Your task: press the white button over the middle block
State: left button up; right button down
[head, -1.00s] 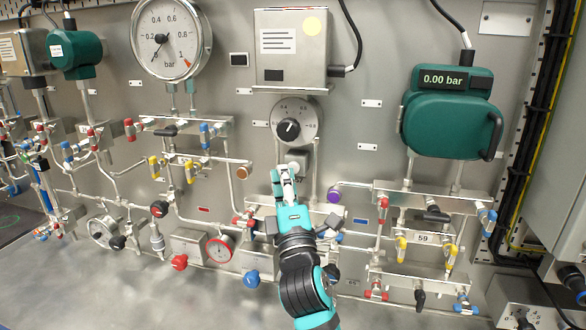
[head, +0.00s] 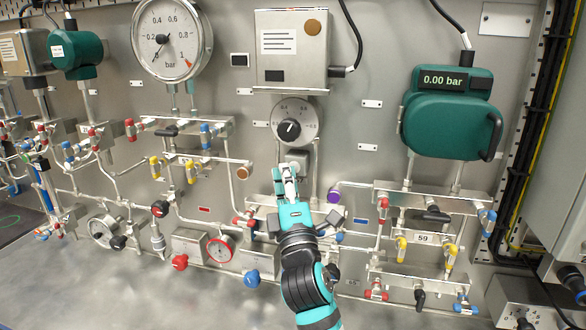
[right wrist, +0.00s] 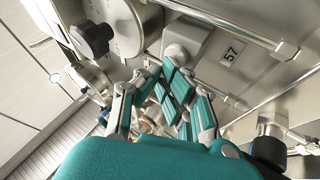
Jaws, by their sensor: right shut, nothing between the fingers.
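The white round button (right wrist: 175,53) shows on a small grey box in the right wrist view. The same grey box (head: 302,158) is below the middle dial in the head view, partly behind my fingers. My right gripper (head: 287,170) is shut and empty, with its fingertips at the lower front of that box. In the right wrist view the fingertips (right wrist: 163,70) lie just below the button; I cannot tell whether they touch it. The middle block (head: 262,210) is partly hidden behind my right gripper. My left gripper is not in view.
Above the box are a dial with a black knob (head: 289,126) and a metal case (head: 290,50) with a dark brown round lamp (head: 313,27). A purple-capped pipe (head: 334,195) is close on the right. Valves and pipes crowd both sides.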

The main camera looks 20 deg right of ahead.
jog(key=shift+s+a, duration=0.2)
jog(key=shift+s, duration=0.15)
jog(key=shift+s+a+f, duration=0.1)
jog(key=shift+s+a, duration=0.2)
jog(key=s+a, duration=0.2)
jog(key=s, duration=0.2)
jog(key=shift+s+a, duration=0.15)
jog(key=shift+a, duration=0.25)
dwell(0.3)
